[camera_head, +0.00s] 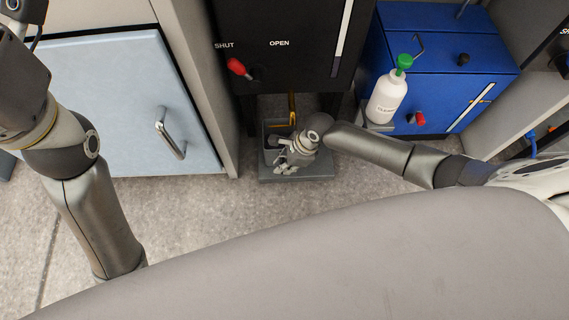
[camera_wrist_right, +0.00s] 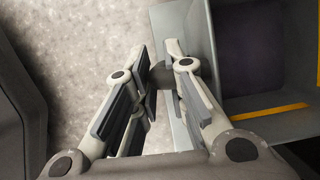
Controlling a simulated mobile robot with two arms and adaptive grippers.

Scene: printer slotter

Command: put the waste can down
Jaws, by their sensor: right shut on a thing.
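The waste can is a grey open-topped box (camera_head: 270,156) below the black machine in the head view. My right gripper (camera_head: 288,160) reaches it from the right and hides much of it. In the right wrist view the can (camera_wrist_right: 186,32) fills the right side, with a dark inside and a yellow strip. There my right gripper (camera_wrist_right: 160,92) is shut on the can's near wall, one finger on each side. My left gripper is outside the head view.
The black machine (camera_head: 280,72) with a red lever (camera_head: 238,67) hangs over the can. A grey cabinet side (camera_head: 205,90) bounds the left. A white bottle with a green cap (camera_head: 388,98) and a blue cabinet (camera_head: 430,85) stand right. Open floor (camera_head: 190,225) lies in front.

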